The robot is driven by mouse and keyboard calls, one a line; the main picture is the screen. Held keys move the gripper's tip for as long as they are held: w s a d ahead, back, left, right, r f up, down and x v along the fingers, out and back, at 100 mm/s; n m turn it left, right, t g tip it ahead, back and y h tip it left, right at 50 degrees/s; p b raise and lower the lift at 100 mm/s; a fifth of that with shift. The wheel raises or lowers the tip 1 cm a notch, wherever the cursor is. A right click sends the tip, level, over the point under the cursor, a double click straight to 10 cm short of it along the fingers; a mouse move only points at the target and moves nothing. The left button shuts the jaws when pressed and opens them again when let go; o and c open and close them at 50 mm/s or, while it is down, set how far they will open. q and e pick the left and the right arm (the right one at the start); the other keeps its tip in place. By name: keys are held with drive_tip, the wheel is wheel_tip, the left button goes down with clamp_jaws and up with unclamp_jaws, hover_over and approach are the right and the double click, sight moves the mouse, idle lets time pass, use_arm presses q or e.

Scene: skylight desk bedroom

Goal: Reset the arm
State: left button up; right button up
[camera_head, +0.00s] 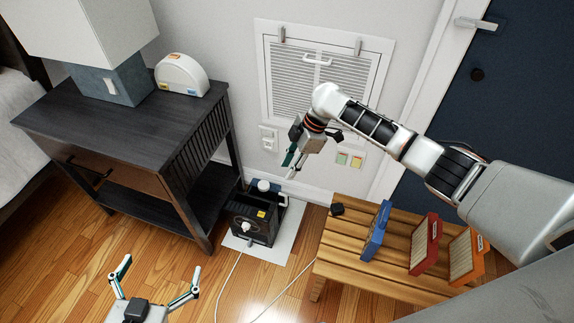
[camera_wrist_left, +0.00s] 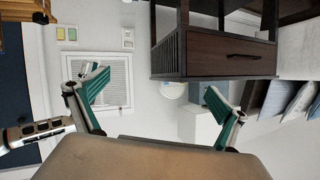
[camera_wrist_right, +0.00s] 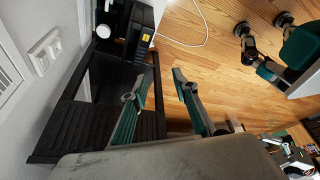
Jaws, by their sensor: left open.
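My left gripper (camera_head: 158,268) is low at the bottom left of the head view, over the wooden floor. Its green-lined fingers are wide apart and empty, as the left wrist view (camera_wrist_left: 156,82) also shows. My right arm reaches in from the right, and its gripper (camera_head: 291,163) hangs in front of the wall, above the black device (camera_head: 253,218). In the right wrist view its fingers (camera_wrist_right: 161,74) are apart with a narrower gap, and nothing is between them.
A dark nightstand (camera_head: 100,120) with a lamp (camera_head: 110,82) and a white rounded device (camera_head: 181,75) stands at left. A slatted wooden bench (camera_head: 340,250) holds blue (camera_head: 377,232), red (camera_head: 425,245) and orange (camera_head: 466,257) framed items. White cables cross the open floor.

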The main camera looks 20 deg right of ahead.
idle(0.6)
drive_tip(key=s+a+f+m+t+y+p, duration=0.1)
drive_tip(key=s+a+f+m+t+p, duration=0.2)
drive_tip(key=s, duration=0.4)
drive_tip(key=s+a+f+m+t+y+p, duration=0.1)
drive_tip(key=s+a+f+m+t, duration=0.1)
drive_tip(key=s+a+f+m, duration=0.45)
use_arm(q)
drive_tip(key=s+f+n+g+p, duration=0.1)
drive_tip(key=s+f+g+p, duration=0.1)
drive_tip(key=s+f, duration=0.4)
drive_tip(key=shift+s+a+f+p, duration=0.2)
drive_tip(key=shift+s+f+p, duration=0.15)
drive_tip(key=shift+p, duration=0.2)
use_arm(e)
drive_tip(key=s+d+r+m+t+h, duration=0.2)
drive_tip(key=s+d+r, duration=0.2)
drive_tip(key=s+d, duration=0.2)
drive_tip(key=s+d+r+m+t+h, duration=0.1)
drive_tip(key=s+d+r+m+t, duration=0.1)
drive_tip(key=s+d, duration=0.5)
drive_tip(key=s+r+t, duration=0.1)
drive_tip(key=s+r, duration=0.1)
drive_tip(key=s, duration=0.2)
drive_tip(key=shift+s+d+r+h, duration=0.15)
drive_tip(key=shift+s+h, duration=0.05)
drive_tip(key=shift+h, duration=0.2)
